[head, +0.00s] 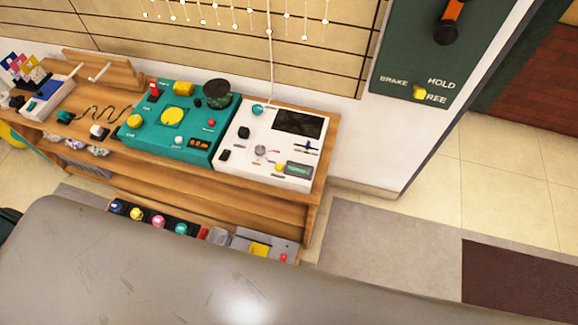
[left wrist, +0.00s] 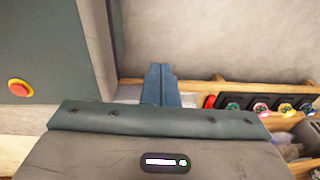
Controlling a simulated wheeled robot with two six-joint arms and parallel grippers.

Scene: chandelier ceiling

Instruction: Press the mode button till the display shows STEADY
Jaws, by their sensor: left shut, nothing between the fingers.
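A white control panel (head: 235,155) sits on the right end of the wooden bench, with a small greenish display (head: 298,169) near its front right. A teal control panel (head: 160,142) beside it has a small dark display with orange characters (head: 199,143). The text on both displays is too small to read for sure. I cannot tell which button is the mode button. My left gripper (left wrist: 161,72) shows in the left wrist view, its blue fingers closed together and empty, in front of a wooden edge. My right gripper is in neither view.
Several coloured knobs (head: 158,221) sit in a row below the bench top; a similar row (left wrist: 262,107) is right of my left fingers. A red button (left wrist: 19,88) is on a dark panel at left. A green BRAKE/HOLD wall panel (head: 400,60) hangs right.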

